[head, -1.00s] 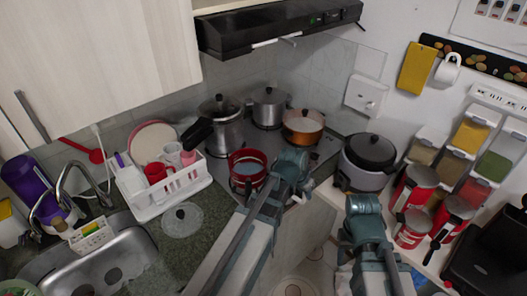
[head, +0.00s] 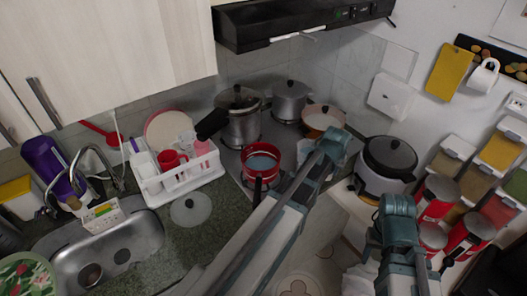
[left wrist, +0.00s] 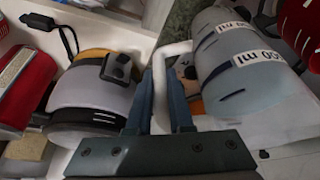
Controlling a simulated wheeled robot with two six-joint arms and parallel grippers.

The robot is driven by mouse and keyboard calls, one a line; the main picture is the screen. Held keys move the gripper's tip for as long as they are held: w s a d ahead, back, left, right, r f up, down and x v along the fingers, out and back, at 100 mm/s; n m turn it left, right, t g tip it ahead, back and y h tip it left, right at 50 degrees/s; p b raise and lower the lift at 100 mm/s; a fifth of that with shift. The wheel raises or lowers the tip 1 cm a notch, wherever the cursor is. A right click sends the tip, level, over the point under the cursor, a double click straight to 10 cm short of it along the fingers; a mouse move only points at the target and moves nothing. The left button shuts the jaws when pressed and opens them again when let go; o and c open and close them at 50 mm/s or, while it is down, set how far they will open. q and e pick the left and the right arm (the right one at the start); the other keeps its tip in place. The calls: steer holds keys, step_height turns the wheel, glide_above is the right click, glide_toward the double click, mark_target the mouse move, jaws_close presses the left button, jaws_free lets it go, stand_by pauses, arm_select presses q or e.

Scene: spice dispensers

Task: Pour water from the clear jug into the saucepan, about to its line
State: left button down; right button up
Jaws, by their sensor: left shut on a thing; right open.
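The red saucepan (head: 276,153) stands at the front of the hob in the head view, with a grey-blue surface inside. Its line cannot be made out. My left gripper (head: 333,150) is to the right of the saucepan. In the left wrist view my left gripper (left wrist: 166,85) is shut on the white handle of the clear jug (left wrist: 228,55). The jug lies tilted across that view with ml marks on its side, and red, perhaps the saucepan, shows at the top right corner. In the head view my arm seems to hide the jug. My right gripper (head: 397,208) is open, apart from things.
A rice cooker (head: 388,160) stands right of the left gripper, with red canisters (head: 437,195) beyond. A steel pot (head: 240,122), another pot (head: 290,100) and a copper pan (head: 322,118) stand behind. A white dish rack (head: 185,178) and a glass lid (head: 191,209) are on the left.

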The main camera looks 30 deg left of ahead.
arm_select(q)
steer(key=shift+w+a+r+n, duration=0.15)
steer(key=shift+w+a+n, duration=0.1)
steer(key=shift+a+n, duration=0.05)
steer(key=w+n, duration=0.1)
steer(key=w+a+n+y, duration=0.1)
steer(key=w+a+n, duration=0.1)
steer(key=shift+w+a+r+p, duration=0.15)
steer(key=shift+a+r+p, duration=0.1)
steer(key=shift+r+p, duration=0.1)
steer(key=shift+s+a+r+n+t+h+p, duration=0.25)
steer(key=shift+a+r+h+p, duration=0.2)
steer(key=shift+r+h, duration=0.25)
steer(key=shift+s+a+r+n+t+h+p, duration=0.15)
steer(key=shift+a+r+t+h+p, duration=0.2)
steer(key=shift+a+r+h, duration=0.25)
steer(key=shift+s+a+r+n+t+h+p, duration=0.2)
steer(key=shift+a+r+h+p, duration=0.2)
steer(key=shift+r+h, duration=0.35)
steer(key=shift+s+a+r+h, duration=0.1)
steer(key=shift+a+r+h, duration=0.1)
steer(key=shift+h, duration=0.05)
